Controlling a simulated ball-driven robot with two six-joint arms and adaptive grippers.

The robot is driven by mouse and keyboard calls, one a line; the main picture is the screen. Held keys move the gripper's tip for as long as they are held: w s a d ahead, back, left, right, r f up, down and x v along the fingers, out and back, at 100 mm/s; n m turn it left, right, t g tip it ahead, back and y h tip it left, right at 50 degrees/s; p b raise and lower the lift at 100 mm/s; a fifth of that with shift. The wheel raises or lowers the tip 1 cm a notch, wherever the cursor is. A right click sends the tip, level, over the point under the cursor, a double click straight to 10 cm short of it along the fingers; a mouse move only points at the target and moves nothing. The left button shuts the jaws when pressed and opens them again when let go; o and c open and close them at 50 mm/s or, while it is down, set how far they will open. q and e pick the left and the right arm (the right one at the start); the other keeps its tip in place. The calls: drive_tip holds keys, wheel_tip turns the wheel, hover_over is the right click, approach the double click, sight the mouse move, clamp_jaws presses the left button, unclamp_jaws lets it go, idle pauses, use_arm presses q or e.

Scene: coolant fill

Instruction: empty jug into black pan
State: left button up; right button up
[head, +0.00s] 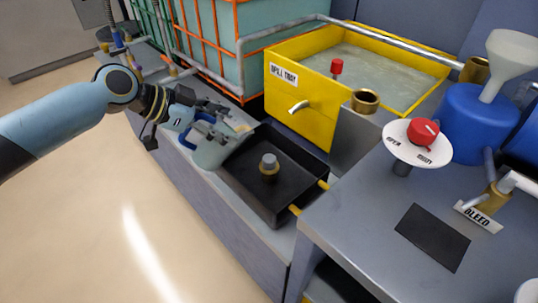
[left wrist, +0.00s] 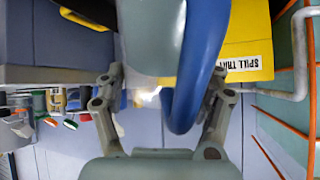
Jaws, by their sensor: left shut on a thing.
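The jug (head: 210,153) is pale, with a blue handle, and is at the left rim of the black pan in the head view. My left gripper (head: 197,127) is shut on its handle. In the left wrist view the fingers (left wrist: 160,90) close around the blue handle (left wrist: 200,50), with the pale jug body (left wrist: 150,35) beyond. The jug looks tilted toward the pan; its contents and any pouring cannot be made out. The black pan (head: 248,200) is shallow and rectangular, with a grey-topped brass fitting standing in it. My right gripper is out of view.
A yellow spill tray (head: 300,117) with liquid and a spout stands behind the pan. A grey bench (head: 350,225) with a red-knob valve (head: 423,132), a blue container (head: 470,125) and a white funnel (head: 510,55) is at right. An orange-framed tank (head: 215,40) stands at back left.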

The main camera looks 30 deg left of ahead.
sight(247, 130)
use_arm(q)
drive_tip(key=shift+w+d+g+y+p, duration=0.3)
drive_tip(key=shift+g+y+p, duration=0.2)
drive_tip(key=shift+p, duration=0.4)
drive_tip(key=shift+f, duration=0.35)
drive_tip(key=shift+w+d+f+g+y, duration=0.15)
drive_tip(key=shift+f+g+y, duration=0.1)
drive_tip(key=shift+f, duration=0.15)
drive_tip(key=shift+w+d+f+g+y, duration=0.1)
drive_tip(key=shift+f+g+y, duration=0.15)
drive_tip(key=shift+f, duration=0.15)
drive_tip(key=shift+d+f+y+p, duration=0.1)
drive_tip(key=shift+f+y+p, duration=0.05)
drive_tip(key=shift+y+p, duration=0.2)
drive_tip(key=shift+w+d+f+g+y, duration=0.2)
drive_tip(key=shift+g+y, duration=0.15)
drive_tip(key=shift+g, duration=0.25)
idle(0.4)
drive_tip(key=shift+w+d+f+m+g+y+b, duration=0.3)
drive_tip(key=shift+d+f+g+y+b, duration=0.1)
drive_tip(key=shift+g+y+b, duration=0.2)
idle(1.3)
drive_tip(key=shift+w+d+f+g+y+p, duration=0.25)
drive_tip(key=shift+w+d+g+y, duration=0.1)
drive_tip(key=shift+w+d, duration=0.1)
drive_tip(key=shift+w+d+f+g+y+p, duration=0.15)
drive_tip(key=shift+w+d+f+g+y, duration=0.1)
drive_tip(key=shift+w+d+y, duration=0.15)
idle(0.8)
